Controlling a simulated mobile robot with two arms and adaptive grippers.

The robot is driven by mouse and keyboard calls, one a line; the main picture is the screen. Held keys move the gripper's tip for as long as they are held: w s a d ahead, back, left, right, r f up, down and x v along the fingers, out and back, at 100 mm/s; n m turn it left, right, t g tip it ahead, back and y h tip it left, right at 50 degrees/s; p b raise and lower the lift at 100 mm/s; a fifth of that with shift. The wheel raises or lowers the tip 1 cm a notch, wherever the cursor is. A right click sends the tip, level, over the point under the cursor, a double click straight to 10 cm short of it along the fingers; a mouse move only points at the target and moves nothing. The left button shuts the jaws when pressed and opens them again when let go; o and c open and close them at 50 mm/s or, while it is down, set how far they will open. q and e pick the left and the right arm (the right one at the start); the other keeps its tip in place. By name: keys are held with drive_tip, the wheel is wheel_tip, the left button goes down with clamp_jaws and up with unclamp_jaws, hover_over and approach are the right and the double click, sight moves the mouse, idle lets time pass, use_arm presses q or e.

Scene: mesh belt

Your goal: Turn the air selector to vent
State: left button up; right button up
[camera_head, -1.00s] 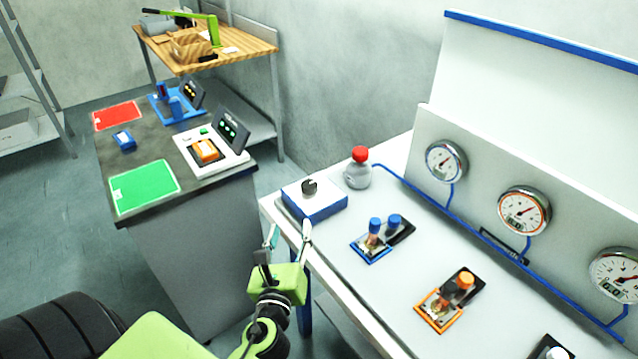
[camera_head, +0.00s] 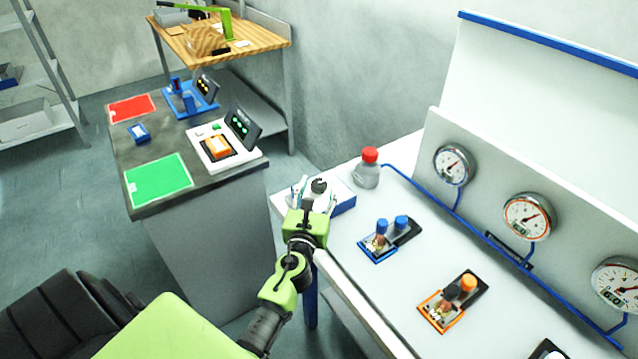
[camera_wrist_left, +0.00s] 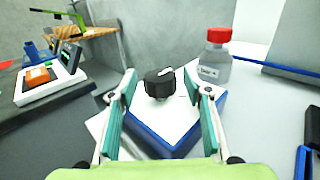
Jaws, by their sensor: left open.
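The air selector is a white-topped blue box (camera_head: 345,205) with a black round knob (camera_head: 319,186) on top, at the left end of the white bench. In the left wrist view the knob (camera_wrist_left: 160,84) has a white mark and stands between and beyond my open fingers, apart from both. The box (camera_wrist_left: 172,135) also shows below it there. My left gripper (camera_head: 316,196) is open at the box's near side and hides part of it. The fingers (camera_wrist_left: 162,98) hold nothing. Any position labels are too small or hidden to read. My right gripper is out of view.
A grey bottle with a red cap (camera_head: 367,168) stands just behind the box. Blue-capped (camera_head: 380,240) and orange-capped (camera_head: 452,300) fittings sit further right. Gauges line the back panel (camera_head: 490,185). A dark-topped counter (camera_head: 165,145) stands left, across a gap.

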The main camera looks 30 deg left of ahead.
use_arm(q)
drive_tip(key=shift+w+a, duration=0.2)
drive_tip(key=shift+w, duration=0.3)
drive_tip(key=c, duration=1.1)
